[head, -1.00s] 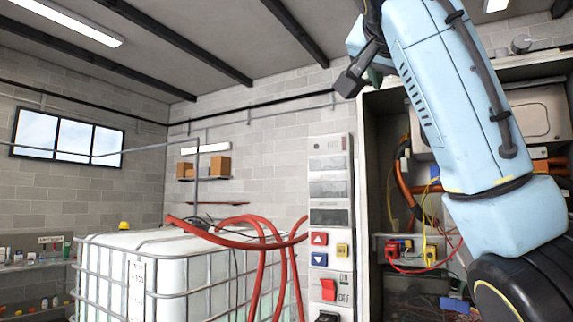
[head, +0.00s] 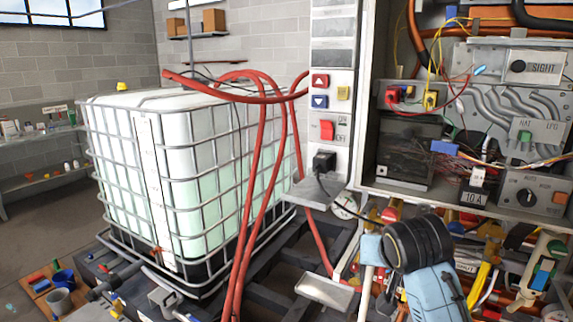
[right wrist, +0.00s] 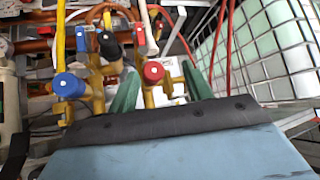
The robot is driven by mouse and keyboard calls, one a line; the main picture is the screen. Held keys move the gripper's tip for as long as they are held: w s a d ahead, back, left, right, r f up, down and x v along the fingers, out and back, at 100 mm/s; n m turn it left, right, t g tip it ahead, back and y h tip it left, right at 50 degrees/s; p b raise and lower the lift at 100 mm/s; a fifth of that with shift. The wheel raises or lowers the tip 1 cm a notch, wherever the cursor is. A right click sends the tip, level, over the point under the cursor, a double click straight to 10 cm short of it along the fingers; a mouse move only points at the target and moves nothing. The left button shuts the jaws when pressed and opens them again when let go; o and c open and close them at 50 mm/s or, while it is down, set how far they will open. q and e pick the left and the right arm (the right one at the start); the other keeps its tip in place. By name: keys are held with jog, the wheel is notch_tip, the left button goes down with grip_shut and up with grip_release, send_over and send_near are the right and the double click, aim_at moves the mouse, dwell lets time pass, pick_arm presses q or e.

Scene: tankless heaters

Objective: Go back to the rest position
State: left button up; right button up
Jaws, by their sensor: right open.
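My right arm shows in the head view at the lower right, a light blue link with a black joint, in front of the heater's lower pipes. In the right wrist view my right gripper (right wrist: 160,82) has two green fingers spread apart beyond a dark edge and a blue cover. Nothing is held between them. A brass valve with a red cap (right wrist: 153,71) and one with a blue cap (right wrist: 68,86) show beyond and beside the fingers. My left gripper is in neither view.
An open heater cabinet (head: 364,110) with wiring stands at the right, beside a switch panel (head: 331,75). A caged white tank (head: 190,150) stands left of it. Red hoses (head: 262,180) hang in front. A shelf with small items (head: 40,135) is at far left.

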jog(key=s+d+f+n+g, duration=0.2)
jog(key=s+f+g, duration=0.1)
jog(key=s+f, duration=1.1)
jog(key=s+f+n+g, duration=0.1)
jog(key=s+f, duration=0.2)
jog(key=s, duration=0.3)
jog(key=s+d+f+g+y, duration=0.1)
jog(key=s+f, duration=0.2)
jog(key=s, duration=0.3)
jog(key=s+f+n+g, duration=0.1)
jog(key=s+f, duration=0.2)
jog(key=s, duration=0.4)
notch_tip(320, 180, down, 28)
jog(key=s+b, duration=0.2)
jog(key=b, duration=0.1)
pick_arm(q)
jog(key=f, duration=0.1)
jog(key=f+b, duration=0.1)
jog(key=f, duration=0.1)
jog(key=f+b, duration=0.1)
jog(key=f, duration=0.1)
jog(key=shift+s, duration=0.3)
pick_arm(e)
jog(key=s+d+f+g, duration=0.2)
jog(key=s+d+f, duration=0.1)
jog(key=s+f, duration=1.2)
jog(key=shift+s+f, duration=0.35)
